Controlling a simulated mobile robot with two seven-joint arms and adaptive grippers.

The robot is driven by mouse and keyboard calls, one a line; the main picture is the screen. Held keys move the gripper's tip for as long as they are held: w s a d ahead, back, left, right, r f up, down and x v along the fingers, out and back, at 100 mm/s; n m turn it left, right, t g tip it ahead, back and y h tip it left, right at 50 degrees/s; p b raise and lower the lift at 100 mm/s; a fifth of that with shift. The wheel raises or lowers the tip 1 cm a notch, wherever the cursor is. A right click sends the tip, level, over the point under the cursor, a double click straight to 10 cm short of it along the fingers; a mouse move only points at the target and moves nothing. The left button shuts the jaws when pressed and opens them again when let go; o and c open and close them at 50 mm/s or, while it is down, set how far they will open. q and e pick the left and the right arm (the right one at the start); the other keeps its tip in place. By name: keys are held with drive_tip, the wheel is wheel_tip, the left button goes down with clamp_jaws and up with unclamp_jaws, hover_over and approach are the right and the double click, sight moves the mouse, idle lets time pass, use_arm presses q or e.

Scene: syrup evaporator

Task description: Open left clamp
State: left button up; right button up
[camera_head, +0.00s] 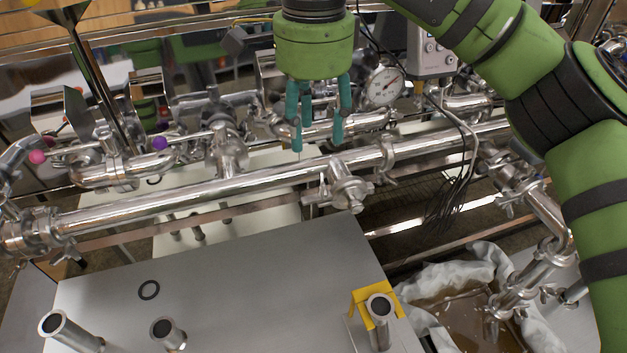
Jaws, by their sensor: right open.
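A long steel pipe (230,188) runs across the view with clamped joints along it. One clamp (50,235) with a wing nut sits at the pipe's left end. Another clamp (386,156) sits right of centre. I cannot tell for sure which one the task calls left, or whether either is open. My right gripper (317,143) points down over the pipe, left of the centre-right clamp. Its teal fingers are apart, with nothing seen between them. My left gripper is not in view.
A valve (342,188) hangs below the pipe. A dial gauge (384,86) and dangling black cables (452,195) are near my right arm. A grey metal table (235,285) in front holds short upright tubes and a black ring (149,290). A cloth-lined container (470,315) is at lower right.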

drive_tip(key=b, duration=0.3)
hover_over(313, 199)
wheel_tip(313, 199, down, 4)
drive_tip(key=shift+s+f, duration=0.15)
drive_tip(key=shift+f, duration=0.1)
wheel_tip(313, 199, down, 6)
drive_tip(key=shift+d+f+p, duration=0.1)
drive_tip(key=shift+p, duration=0.75)
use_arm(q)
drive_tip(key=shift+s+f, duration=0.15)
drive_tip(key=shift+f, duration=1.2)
use_arm(e)
drive_tip(key=shift+f, duration=0.5)
